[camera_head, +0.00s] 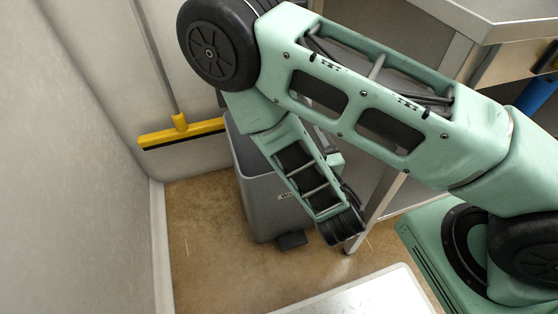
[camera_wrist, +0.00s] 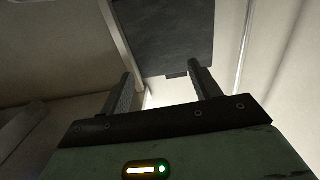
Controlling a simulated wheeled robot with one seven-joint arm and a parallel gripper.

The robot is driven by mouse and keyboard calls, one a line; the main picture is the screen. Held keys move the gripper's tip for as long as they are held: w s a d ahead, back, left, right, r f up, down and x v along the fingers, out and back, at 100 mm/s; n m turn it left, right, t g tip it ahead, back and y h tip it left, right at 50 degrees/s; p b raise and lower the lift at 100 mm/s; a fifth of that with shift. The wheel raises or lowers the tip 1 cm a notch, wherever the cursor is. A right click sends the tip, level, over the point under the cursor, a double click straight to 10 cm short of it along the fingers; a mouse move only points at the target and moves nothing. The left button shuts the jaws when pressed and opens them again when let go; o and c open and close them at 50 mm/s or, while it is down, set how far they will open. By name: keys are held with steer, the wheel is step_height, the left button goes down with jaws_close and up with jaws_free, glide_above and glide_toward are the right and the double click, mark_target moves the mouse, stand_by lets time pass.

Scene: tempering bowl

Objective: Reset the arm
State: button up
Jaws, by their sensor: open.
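My gripper (camera_wrist: 161,69) shows in the wrist view with its two dark fingers spread apart and nothing between them. In the head view my green arm crosses from the lower right to the upper left, then bends down in front of a grey bin (camera_head: 256,208). My fingers cannot be made out in the head view. A dark grey panel (camera_wrist: 178,35), which looks like the bin, lies beyond the fingertips in the wrist view. I cannot tell how far away it is.
A yellow squeegee (camera_head: 180,127) leans on the wall behind the bin. A pale wall (camera_head: 70,180) stands at the left. A steel counter (camera_head: 490,15) is at the upper right, partly behind my arm. Brown floor (camera_head: 200,265) is clear left of the bin. A white surface (camera_head: 365,295) is in the foreground.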

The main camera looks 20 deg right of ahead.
steer(key=shift+s, duration=0.15)
stand_by(0.3)
steer(key=a+m+g+y, duration=0.2)
steer(key=a+g, duration=0.6)
steer(key=s+a+r+n+g+y, duration=0.3)
steer(key=s+a+r+n+g, duration=0.1)
steer(key=s+r+n+g, duration=0.35)
steer(key=s+d+r+n+g+h, duration=0.25)
steer(key=s+d+r, duration=0.4)
steer(key=s, duration=0.35)
step_height(320, 180, up, 31)
steer(key=p, duration=3)
steer(key=shift+s+h+p, duration=0.2)
steer(key=shift+h+p, duration=0.1)
steer(key=shift+h, duration=0.15)
